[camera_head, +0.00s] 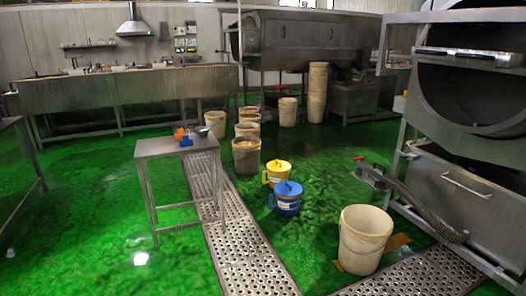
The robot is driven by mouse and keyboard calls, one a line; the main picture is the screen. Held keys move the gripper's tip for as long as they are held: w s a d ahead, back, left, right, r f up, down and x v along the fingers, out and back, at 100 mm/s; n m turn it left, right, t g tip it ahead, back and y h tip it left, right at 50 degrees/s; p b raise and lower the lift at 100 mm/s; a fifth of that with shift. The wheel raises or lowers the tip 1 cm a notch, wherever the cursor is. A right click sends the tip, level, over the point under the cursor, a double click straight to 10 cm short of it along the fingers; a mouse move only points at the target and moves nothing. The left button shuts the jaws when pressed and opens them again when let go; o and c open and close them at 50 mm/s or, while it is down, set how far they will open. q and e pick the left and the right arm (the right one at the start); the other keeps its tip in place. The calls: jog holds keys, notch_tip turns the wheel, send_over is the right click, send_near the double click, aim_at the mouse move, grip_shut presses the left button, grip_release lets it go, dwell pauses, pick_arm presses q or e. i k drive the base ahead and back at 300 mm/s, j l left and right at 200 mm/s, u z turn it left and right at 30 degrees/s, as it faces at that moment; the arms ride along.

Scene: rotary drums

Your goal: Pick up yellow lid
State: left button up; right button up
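The yellow lid (279,165) sits on top of a small bucket with a yellow handle (278,179), which stands on the green floor right of the middle of the head view. A similar bucket (286,205) with a blue lid (288,188) stands just in front of it and hides part of its lower side. Neither of my grippers shows in this view.
A small metal table (175,147) with orange and blue items stands at left. A large cream bucket (363,240) stands at front right near the drum machine (460,190). Perforated drain grating (240,240) crosses the floor. Several buckets (246,155) stand behind.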

aim_at(277, 165)
jog(key=i+j+u, duration=0.15)
jog(key=i+u, duration=0.15)
jog(key=i, duration=0.2)
jog(key=i+u, duration=0.35)
jog(key=i+j+z, duration=0.15)
jog(key=i, duration=0.5)
jog(key=i+j+z, duration=0.15)
jog(key=i, duration=0.45)
jog(key=i+j+z, duration=0.15)
jog(key=i+z, duration=0.2)
jog(key=i+j+z, duration=0.35)
jog(key=i, duration=0.2)
jog(key=i+j+z, duration=0.35)
jog(key=i+j, duration=0.05)
